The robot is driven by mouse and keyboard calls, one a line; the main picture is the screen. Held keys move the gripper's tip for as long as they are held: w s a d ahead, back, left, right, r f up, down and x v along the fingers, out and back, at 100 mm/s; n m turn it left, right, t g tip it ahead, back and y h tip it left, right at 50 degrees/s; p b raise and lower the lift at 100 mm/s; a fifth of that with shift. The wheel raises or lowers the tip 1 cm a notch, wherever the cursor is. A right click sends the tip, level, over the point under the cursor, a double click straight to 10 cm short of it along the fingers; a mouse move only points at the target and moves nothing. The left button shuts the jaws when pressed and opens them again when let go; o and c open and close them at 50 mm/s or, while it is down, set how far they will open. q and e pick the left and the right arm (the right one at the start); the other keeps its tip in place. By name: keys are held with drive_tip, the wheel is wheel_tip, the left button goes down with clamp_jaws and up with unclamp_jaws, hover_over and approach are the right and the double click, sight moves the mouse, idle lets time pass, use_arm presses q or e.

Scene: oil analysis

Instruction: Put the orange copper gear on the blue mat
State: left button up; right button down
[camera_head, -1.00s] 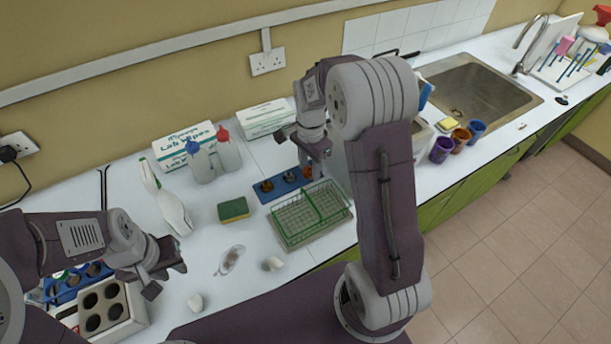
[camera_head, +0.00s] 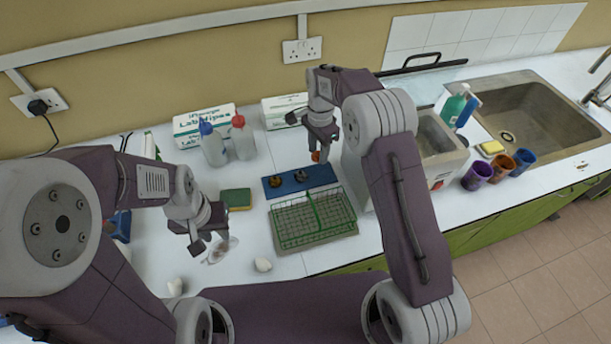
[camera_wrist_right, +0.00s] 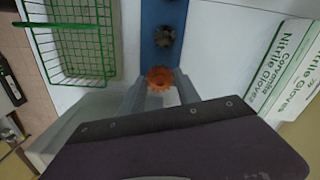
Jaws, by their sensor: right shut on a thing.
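The blue mat (camera_head: 328,174) lies on the white worktop behind the green wire basket; its strip also shows in the right wrist view (camera_wrist_right: 164,57). A brown gear (camera_head: 275,181) and a dark grey gear (camera_head: 301,175) rest on it. The orange copper gear (camera_wrist_right: 160,77) is between the fingertips of my right gripper (camera_wrist_right: 162,88), which is shut on it. In the head view the gear (camera_head: 315,157) appears at the mat's back edge, seemingly a little above it; its exact height is unclear.
The green wire basket (camera_head: 312,218) stands in front of the mat, a grey box-shaped device (camera_head: 437,150) to its right. A sponge (camera_head: 237,199), two wash bottles (camera_head: 212,145) and glove boxes (camera_head: 284,110) stand left and behind. Purple, brown and blue cups (camera_head: 477,176) stand near the sink.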

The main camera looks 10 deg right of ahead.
hover_over(317, 175)
wheel_tip(317, 175, down, 5)
drive_tip(key=shift+w+a+r, duration=0.1)
drive_tip(key=shift+r, duration=0.05)
wheel_tip(317, 175, down, 3)
drive_tip(key=shift+f+p, duration=0.1)
drive_tip(key=shift+p, duration=0.35)
drive_tip(key=shift+f, duration=0.3)
drive_tip(key=shift+f, duration=0.1)
drive_tip(key=c, duration=0.9)
unclamp_jaws()
drive_tip(key=shift+o, duration=0.2)
wheel_tip(317, 175, up, 12)
drive_tip(key=shift+r+b, duration=0.2)
drive_tip(key=shift+b, duration=0.4)
